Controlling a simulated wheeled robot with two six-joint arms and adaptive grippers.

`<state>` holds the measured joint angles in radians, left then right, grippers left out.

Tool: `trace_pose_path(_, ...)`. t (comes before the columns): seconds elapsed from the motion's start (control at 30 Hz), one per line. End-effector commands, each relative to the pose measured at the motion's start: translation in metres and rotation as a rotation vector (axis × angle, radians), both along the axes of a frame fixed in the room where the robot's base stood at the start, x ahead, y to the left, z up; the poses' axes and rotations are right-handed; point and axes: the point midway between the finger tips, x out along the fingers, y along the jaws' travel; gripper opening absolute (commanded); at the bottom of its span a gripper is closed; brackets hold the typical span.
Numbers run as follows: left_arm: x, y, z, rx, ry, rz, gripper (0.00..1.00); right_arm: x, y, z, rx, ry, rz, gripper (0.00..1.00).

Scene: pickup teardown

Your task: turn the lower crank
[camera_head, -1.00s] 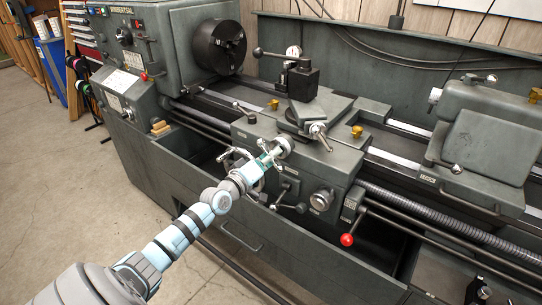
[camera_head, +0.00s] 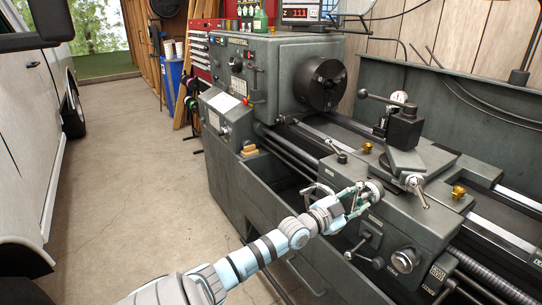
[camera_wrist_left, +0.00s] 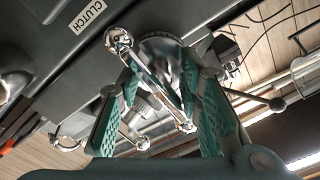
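The lower crank (camera_head: 375,189) is on the front of the lathe's carriage, with a round grey hub. In the left wrist view, a chrome crank bar with a ball end (camera_wrist_left: 117,39) runs diagonally between my finger pads. My left gripper (camera_head: 359,197) is at the crank, its fingers partly covering it. In the left wrist view, the teal pads of my left gripper (camera_wrist_left: 160,62) stand apart on either side of the bar, with gaps showing. Whether one pad touches the bar is unclear. My right gripper is out of view.
An upper crank handle (camera_head: 416,189) sticks out close to the right. A lever (camera_head: 363,240) and a round dial knob (camera_head: 404,261) are below. The lathe chuck (camera_head: 321,84) is behind. A white vehicle (camera_head: 35,130) stands at far left, with clear floor (camera_head: 140,170) between.

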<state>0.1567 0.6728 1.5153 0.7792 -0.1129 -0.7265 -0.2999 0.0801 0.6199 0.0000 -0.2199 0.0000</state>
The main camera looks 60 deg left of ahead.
Motion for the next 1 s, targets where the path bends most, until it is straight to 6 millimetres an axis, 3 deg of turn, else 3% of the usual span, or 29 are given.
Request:
trace_pose_path(0.2,-0.001,0.0,0.002,0.588,0.014,-0.001,0.3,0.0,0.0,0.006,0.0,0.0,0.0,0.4)
trace_pose_path(0.3,-0.035,-0.001,0.011,0.577,0.024,-0.003,0.3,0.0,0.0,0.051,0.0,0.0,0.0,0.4)
trace_pose_path(0.4,-0.065,-0.002,0.013,0.573,0.021,-0.003,0.3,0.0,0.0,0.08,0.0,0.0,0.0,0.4)
trace_pose_path(0.67,-0.144,-0.003,0.007,0.571,0.019,-0.004,0.3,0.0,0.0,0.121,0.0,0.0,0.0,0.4)
trace_pose_path(1.0,-0.173,0.007,-0.095,0.408,0.239,0.029,0.3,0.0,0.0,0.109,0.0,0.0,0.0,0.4)
